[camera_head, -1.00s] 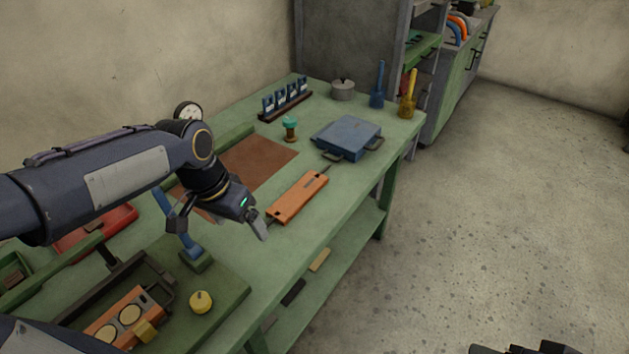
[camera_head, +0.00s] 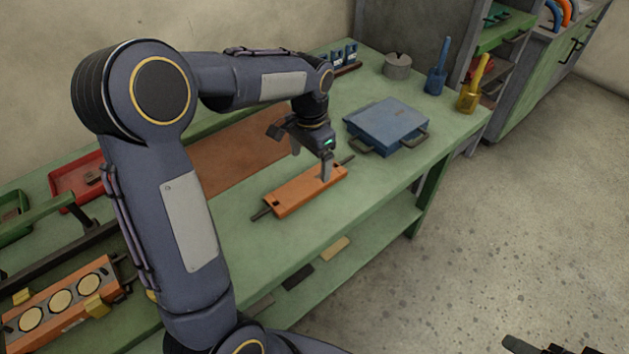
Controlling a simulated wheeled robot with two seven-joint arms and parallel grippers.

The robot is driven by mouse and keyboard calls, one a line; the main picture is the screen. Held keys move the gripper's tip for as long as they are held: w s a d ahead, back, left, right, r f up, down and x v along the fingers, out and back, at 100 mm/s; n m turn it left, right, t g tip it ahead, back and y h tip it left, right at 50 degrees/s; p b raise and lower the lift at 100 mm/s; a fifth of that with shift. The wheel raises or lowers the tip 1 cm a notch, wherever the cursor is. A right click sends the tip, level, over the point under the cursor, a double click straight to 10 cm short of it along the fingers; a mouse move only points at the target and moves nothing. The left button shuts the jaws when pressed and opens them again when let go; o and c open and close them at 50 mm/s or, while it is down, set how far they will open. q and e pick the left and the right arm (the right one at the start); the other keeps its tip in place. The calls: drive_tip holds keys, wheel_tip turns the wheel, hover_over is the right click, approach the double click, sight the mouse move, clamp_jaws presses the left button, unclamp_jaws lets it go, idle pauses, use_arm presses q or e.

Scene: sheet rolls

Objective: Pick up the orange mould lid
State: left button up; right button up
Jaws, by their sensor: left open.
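The orange mould lid (camera_head: 290,194) lies flat on the green bench, a long orange slab with a dark handle stub at each end. My left gripper (camera_head: 311,160) is open above the far end of the lid, pointing down. One finger appears in front of the lid's right part; whether it touches cannot be told. The other finger is over the bench behind the lid. A dark part at the bottom right edge (camera_head: 545,346) seems to be my right gripper, mostly cut off.
A blue case (camera_head: 388,122) with dark handles lies just right of my left gripper. An orange mould (camera_head: 45,318) with round discs is at lower left. A red tray (camera_head: 78,178) is at the left. The bench (camera_head: 300,232) is clear in front of the lid.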

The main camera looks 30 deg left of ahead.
sight(307, 183)
use_arm(q)
drive_tip(key=f, duration=0.7)
drive_tip(key=shift+s+a+f, duration=0.15)
drive_tip(key=shift+s+a, duration=0.05)
drive_tip(key=shift+a, duration=0.2)
drive_tip(key=c, duration=1.7)
